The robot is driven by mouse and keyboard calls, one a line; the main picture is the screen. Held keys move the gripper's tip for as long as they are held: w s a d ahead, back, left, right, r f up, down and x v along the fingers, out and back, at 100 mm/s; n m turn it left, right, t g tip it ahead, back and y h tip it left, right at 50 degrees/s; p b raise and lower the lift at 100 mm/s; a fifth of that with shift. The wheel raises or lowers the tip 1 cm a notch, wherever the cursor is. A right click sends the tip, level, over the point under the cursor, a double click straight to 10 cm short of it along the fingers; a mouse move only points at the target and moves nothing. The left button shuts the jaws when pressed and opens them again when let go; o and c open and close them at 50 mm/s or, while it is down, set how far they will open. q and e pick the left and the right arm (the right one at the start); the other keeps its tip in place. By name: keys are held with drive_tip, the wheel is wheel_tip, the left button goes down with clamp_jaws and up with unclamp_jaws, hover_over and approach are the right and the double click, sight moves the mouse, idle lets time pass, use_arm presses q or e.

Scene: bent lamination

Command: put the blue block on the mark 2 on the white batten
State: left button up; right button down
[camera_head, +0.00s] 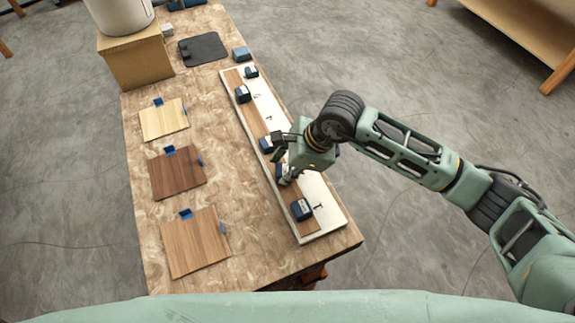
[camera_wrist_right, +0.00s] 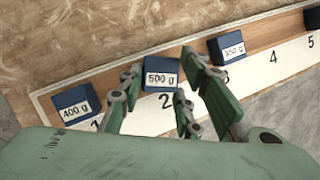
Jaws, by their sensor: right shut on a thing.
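The white batten (camera_head: 329,215) lies along the right side of the wooden table, with printed numbers and a brown strip. A blue block labelled 500 g (camera_wrist_right: 161,74) sits by the mark 2 (camera_wrist_right: 165,101) on the batten in the right wrist view. My right gripper (camera_wrist_right: 160,82) has its fingers on both sides of this block and is shut on it. In the head view my right gripper (camera_head: 283,165) is low over the batten and partly hides the block (camera_head: 281,172). My left gripper is out of view.
A 400 g block (camera_wrist_right: 76,103) sits by mark 1, and a 350 g block (camera_wrist_right: 234,49) lies farther along before mark 4 (camera_wrist_right: 273,57). More dark blue blocks (camera_head: 243,94) stand at the far end. Several wooden boards (camera_head: 195,242) lie on the left.

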drive_tip(key=shift+f, duration=0.1)
drive_tip(key=c, duration=1.3)
unclamp_jaws()
drive_tip(key=shift+o, duration=0.2)
drive_tip(key=shift+d+r, duration=0.1)
drive_tip(key=shift+r, duration=0.15)
drive_tip(key=b+v, duration=0.3)
drive_tip(key=v, duration=0.8)
drive_tip(key=shift+r, duration=0.3)
drive_tip(key=shift+d, duration=0.15)
